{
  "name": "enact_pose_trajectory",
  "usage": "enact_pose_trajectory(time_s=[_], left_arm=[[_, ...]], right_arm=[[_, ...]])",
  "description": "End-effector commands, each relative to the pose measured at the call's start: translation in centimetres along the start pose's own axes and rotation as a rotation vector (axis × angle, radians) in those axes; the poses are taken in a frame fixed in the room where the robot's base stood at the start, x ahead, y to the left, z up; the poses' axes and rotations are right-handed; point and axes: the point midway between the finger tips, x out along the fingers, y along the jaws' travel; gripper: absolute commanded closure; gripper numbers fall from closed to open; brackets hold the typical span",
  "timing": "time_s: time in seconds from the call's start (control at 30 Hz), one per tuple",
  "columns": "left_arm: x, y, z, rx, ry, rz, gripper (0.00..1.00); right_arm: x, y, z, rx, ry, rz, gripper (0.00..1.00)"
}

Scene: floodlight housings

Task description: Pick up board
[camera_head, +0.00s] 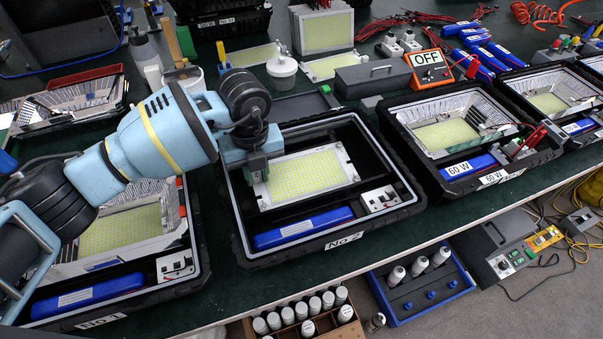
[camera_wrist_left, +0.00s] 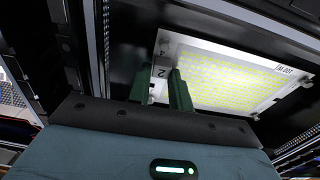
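The board (camera_head: 307,178) is a flat plate with a pale rim and a yellow-green LED grid. It is inside the black housing No 2 (camera_head: 236,215); whether it rests on the floor there is unclear. My left gripper (camera_head: 258,170) is at the board's left edge. In the left wrist view, the gripper's green fingers (camera_wrist_left: 162,80) stand on either side of a small grey piece marked 2, at the corner of the board (camera_wrist_left: 225,82). Whether they press on it I cannot tell. My right gripper is not in view.
A blue battery pack (camera_head: 303,228) and a small switch plate (camera_head: 380,199) lie in the front of this housing. Housing No 1 (camera_head: 190,280) stands left, a 60 W housing (camera_head: 490,180) right. A grey toolbox (camera_head: 372,78) and white jar (camera_head: 282,68) stand behind.

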Motion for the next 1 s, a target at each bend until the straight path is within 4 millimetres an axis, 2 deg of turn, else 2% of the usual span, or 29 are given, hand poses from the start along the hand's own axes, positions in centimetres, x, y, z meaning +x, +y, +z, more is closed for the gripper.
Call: enact_pose_trajectory(time_s=[0.03,0.13,0.43,0.53,1.0], left_arm=[[0.0,0.0,0.0,0.0,0.0,0.0,0.86],[0.0,0.0,0.0,0.0,0.0,0.0,1.0],[-0.2,-0.1,0.0,0.0,-0.001,-0.002,1.0],[-0.8,-0.1,0.1,0.001,-0.002,-0.003,1.0],[-8.7,0.0,0.1,0.002,-0.003,-0.003,1.0]], right_arm=[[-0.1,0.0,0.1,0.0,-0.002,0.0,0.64],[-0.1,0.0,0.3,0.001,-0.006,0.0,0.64],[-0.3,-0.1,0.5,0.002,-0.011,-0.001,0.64],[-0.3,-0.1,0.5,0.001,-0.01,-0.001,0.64],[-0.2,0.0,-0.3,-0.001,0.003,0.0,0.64]])
